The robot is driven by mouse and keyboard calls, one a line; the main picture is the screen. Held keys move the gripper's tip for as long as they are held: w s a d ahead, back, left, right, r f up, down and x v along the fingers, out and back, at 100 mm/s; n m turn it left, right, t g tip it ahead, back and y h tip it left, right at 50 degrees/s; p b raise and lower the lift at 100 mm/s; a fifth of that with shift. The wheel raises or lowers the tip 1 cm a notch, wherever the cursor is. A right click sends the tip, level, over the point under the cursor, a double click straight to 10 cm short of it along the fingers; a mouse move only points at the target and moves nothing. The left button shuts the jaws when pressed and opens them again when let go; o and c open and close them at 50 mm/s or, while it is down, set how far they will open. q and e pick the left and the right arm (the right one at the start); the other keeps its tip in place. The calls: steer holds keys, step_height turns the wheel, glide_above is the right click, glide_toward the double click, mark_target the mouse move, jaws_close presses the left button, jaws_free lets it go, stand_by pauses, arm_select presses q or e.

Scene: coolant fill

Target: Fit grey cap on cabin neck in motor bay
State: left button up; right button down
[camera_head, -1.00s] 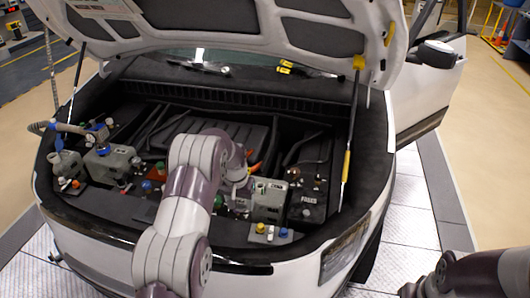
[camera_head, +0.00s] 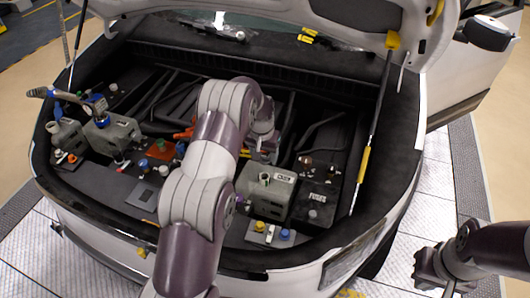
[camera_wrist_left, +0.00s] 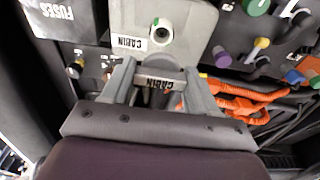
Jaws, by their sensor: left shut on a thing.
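The grey cabin tank (camera_wrist_left: 185,18), also labelled CABIN, lies just beyond the fingertips. Its round neck (camera_wrist_left: 160,28) shows a dark opening with a green edge; the cap is apart from it. There, my left arm hides much of the gripper and the cap. My right gripper (camera_head: 432,268) is at lower right, outside the car; its jaws are unclear.
A FUSES box (camera_head: 315,208) sits right of the tank. Coloured caps (camera_head: 271,230) stand in front of it. Orange cables (camera_wrist_left: 235,98) run beside the gripper. A yellow-marked bonnet strut (camera_head: 364,165) rises at right. Other grey tanks (camera_head: 112,133) and a blue-handled nozzle stand at left.

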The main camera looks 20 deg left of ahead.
mark_target(264, 160)
arm_select(q)
steer(key=shift+w+f, duration=0.25)
steer(key=shift+f, duration=0.2)
step_height(264, 160, down, 4)
steer(key=b, duration=0.3)
steer(key=shift+s+f+b, duration=0.15)
steer(key=shift+f+b, duration=0.05)
steer(key=shift+b, duration=0.15)
steer(key=shift+f, duration=0.4)
steer(key=shift+r, duration=0.1)
steer(key=shift+f+b, duration=1.3)
steer(key=shift+f, duration=0.2)
steer(key=o, duration=1.1)
steer(key=shift+r, duration=0.15)
